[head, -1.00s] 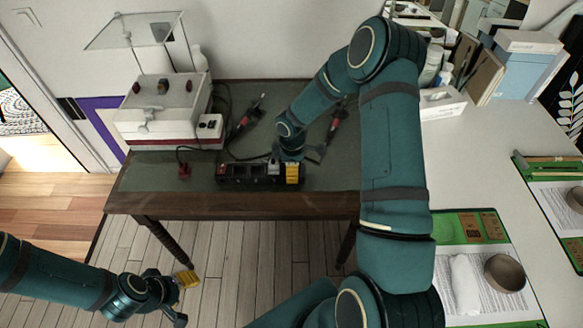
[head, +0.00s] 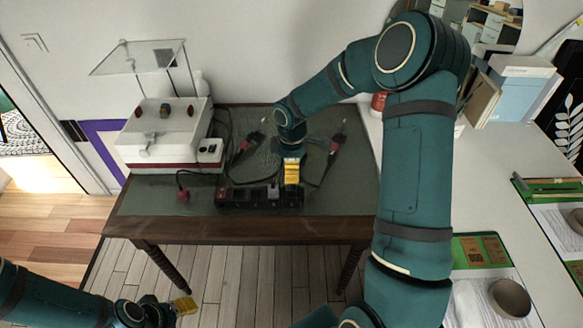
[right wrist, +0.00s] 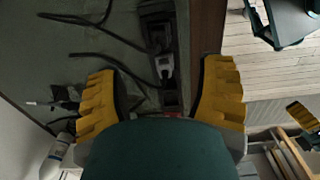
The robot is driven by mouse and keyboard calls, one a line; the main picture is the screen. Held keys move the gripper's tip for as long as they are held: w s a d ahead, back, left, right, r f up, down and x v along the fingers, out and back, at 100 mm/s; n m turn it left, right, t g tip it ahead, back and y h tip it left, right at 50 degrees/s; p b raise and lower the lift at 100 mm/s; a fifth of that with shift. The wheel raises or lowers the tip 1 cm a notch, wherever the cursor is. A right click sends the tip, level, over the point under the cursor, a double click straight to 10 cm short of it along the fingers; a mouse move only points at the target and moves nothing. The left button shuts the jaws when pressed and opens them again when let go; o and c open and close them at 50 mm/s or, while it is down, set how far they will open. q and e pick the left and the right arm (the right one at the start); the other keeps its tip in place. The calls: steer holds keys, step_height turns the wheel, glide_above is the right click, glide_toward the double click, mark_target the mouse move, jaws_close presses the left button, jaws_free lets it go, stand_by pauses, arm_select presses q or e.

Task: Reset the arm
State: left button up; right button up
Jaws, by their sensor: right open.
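My right arm is teal and reaches over the dark table (head: 330,222). Nothing is held there. My left gripper (head: 184,306) is low at the bottom left, off the table's front edge. One yellow finger shows, and its opening is unclear.
A white device (head: 160,130) with a clear plate stands at the table's back left. Two corded tools (head: 247,146) (head: 333,155) lie behind the holder. A white counter (head: 490,185) on the right carries a bowl (head: 509,298) and green-edged mats. Floor is free in front of the table.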

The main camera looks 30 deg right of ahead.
steer(key=s+a+f+m+y, duration=0.2)
steer(key=s+a+f, duration=0.15)
steer(key=a, duration=0.35)
steer(key=s+a+f+m+y, duration=0.25)
steer(key=a+f, duration=0.25)
steer(key=a, duration=0.3)
arm_select(q)
steer(key=shift+s+d, duration=0.1)
steer(key=shift+s, duration=0.2)
arm_select(e)
steer(key=s+a+f+m, duration=0.2)
steer(key=s+a+m, duration=0.1)
steer(key=s+m, duration=0.1)
steer(key=s+a+f+m+t, duration=0.1)
steer(key=s+a+f+m, duration=0.2)
steer(key=s, duration=0.4)
steer(key=shift+a+m+h, duration=0.35)
steer(key=shift+a+m, duration=0.15)
steer(key=shift+m, duration=0.45)
steer(key=shift+s, duration=0.1)
steer(key=shift+c, duration=0.2)
